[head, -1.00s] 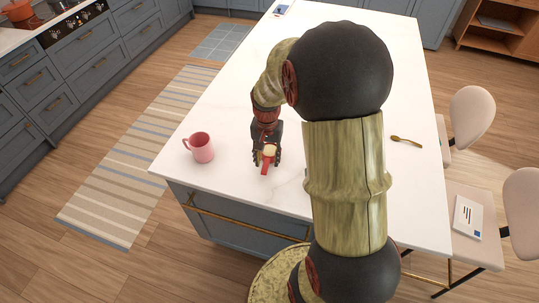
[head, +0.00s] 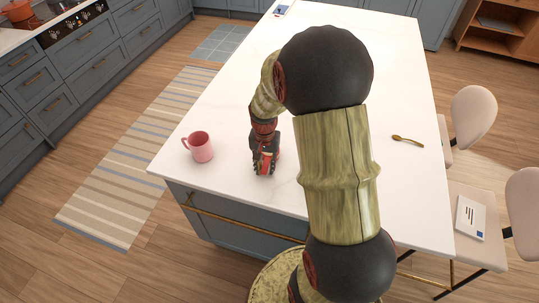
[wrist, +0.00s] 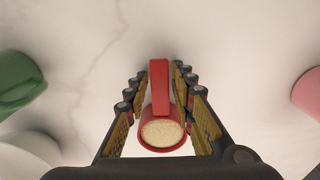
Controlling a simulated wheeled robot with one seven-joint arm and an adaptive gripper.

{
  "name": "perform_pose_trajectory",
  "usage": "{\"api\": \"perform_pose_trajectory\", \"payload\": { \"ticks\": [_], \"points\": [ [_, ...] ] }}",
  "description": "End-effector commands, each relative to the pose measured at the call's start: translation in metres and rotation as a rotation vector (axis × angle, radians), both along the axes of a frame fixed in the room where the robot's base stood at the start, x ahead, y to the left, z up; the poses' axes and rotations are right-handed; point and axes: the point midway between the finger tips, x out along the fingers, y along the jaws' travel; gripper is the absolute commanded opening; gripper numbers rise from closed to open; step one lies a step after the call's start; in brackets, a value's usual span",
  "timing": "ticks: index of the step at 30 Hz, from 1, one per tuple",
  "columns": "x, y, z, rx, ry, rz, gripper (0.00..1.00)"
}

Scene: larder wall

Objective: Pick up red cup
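The red cup (wrist: 160,112) is between the two fingers of my gripper (wrist: 160,95) in the wrist view, its handle toward the top of the picture and a pale round face toward me. Narrow gaps show between the cup and the finger pads, so the gripper looks open around it. In the head view my gripper (head: 265,162) is low over the white counter near its front edge. Only slivers of the red cup (head: 264,163) show there between the dark fingers; the rest is hidden.
A pink mug (head: 200,147) stands left of my gripper on the counter (head: 235,100); it also shows in the wrist view (wrist: 308,95). There, a green object (wrist: 18,85) and a white object (wrist: 28,155) are at left. A wooden spoon (head: 407,140) lies at right.

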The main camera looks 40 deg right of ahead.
Motion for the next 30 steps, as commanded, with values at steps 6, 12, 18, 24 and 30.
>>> {"api": "perform_pose_trajectory", "payload": {
  "ticks": [6, 12, 18, 24, 30],
  "points": [
    [0.0000, 0.0000, 0.0001, 0.000, 0.000, 0.000, 0.11],
    [0.0000, 0.0000, 0.0001, 0.000, 0.000, 0.000, 0.00],
    [0.0000, 0.0000, 0.0001, 0.000, 0.000, 0.000, 0.00],
    [0.0002, -0.0001, 0.0003, -0.001, -0.001, 0.000, 0.00],
    [0.0003, -0.0001, 0.0017, -0.001, -0.001, 0.000, 0.00]
  ]
}}
